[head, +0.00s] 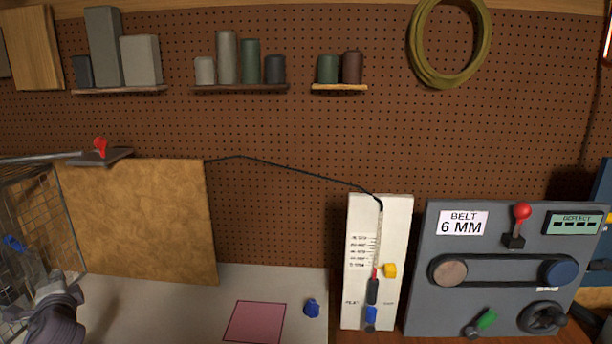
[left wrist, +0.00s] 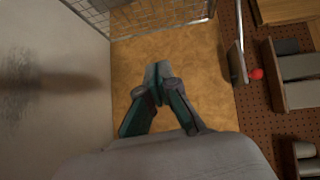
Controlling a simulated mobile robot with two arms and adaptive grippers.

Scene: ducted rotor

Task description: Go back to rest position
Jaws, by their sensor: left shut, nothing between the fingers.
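My left gripper (head: 38,272) is at the lower left of the head view, beside the wire mesh cage (head: 30,215) and in front of the tan board (head: 145,220). In the left wrist view the left gripper (left wrist: 157,72) has its fingertips together with nothing between them. The tan board (left wrist: 180,60) lies behind the fingers there. My right gripper is not in view.
A small blue piece (head: 312,308) lies on the pale bench beside a pink square (head: 255,322). To the right stand a white gauge board (head: 398,235) and a grey belt panel (head: 435,300). Another blue piece (head: 14,243) shows at the cage. Shelves line the pegboard.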

